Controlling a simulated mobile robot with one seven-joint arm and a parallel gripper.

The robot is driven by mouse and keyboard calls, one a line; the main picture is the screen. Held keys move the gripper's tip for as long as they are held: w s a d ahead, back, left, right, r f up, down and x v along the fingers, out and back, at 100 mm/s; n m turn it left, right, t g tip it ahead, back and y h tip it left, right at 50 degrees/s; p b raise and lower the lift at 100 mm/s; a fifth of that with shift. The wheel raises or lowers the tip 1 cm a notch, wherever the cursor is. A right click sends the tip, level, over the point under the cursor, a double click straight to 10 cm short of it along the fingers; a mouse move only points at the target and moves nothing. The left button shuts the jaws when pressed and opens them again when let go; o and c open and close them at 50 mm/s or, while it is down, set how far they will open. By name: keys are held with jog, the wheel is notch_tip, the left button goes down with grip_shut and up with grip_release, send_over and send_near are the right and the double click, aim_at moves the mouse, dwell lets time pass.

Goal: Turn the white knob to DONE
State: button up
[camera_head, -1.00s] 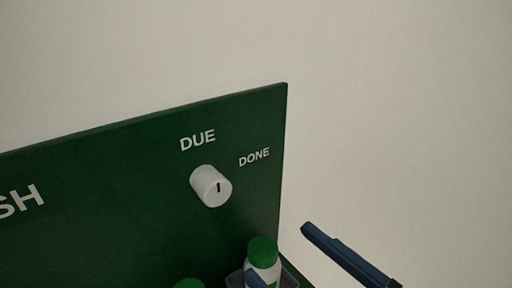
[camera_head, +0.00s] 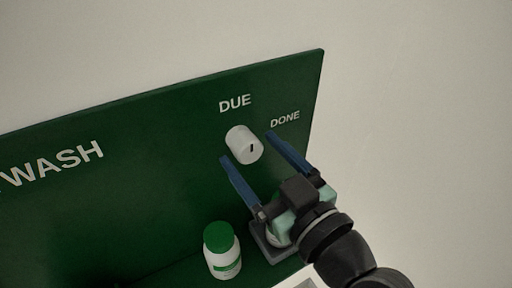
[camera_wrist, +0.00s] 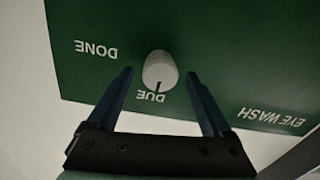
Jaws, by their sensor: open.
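The white knob (camera_head: 245,146) sticks out of the green panel (camera_head: 150,200), below the DUE label (camera_head: 235,103) and left of the DONE label (camera_head: 285,119). In the wrist view, upside down, the knob (camera_wrist: 160,68) has a black mark pointing toward DUE. My gripper (camera_head: 247,147) is open, with its blue fingers spread to either side of the knob. In the wrist view the fingers (camera_wrist: 159,74) also flank the knob, with a gap on each side. I cannot tell how far the fingertips are from the panel.
The panel's right edge (camera_head: 316,110) is close to my right finger. Bare wall (camera_head: 430,110) lies beyond it.

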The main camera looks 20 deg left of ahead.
jog(key=shift+c, duration=0.3)
grip_shut()
jog(key=shift+m, duration=0.4)
jog(key=m, duration=0.4)
jog(key=m+p, duration=0.1)
jog(key=m, duration=0.3)
jog(key=m+p, duration=0.2)
jog(key=m, duration=0.3)
jog(key=shift+w, duration=0.1)
jog(key=shift+f+m+t+p, duration=0.15)
jog(key=shift+m+t+p, duration=0.25)
jog(key=shift+m+p, duration=1.55)
jog(key=shift+m+b, duration=0.35)
jog(key=shift+m, duration=0.1)
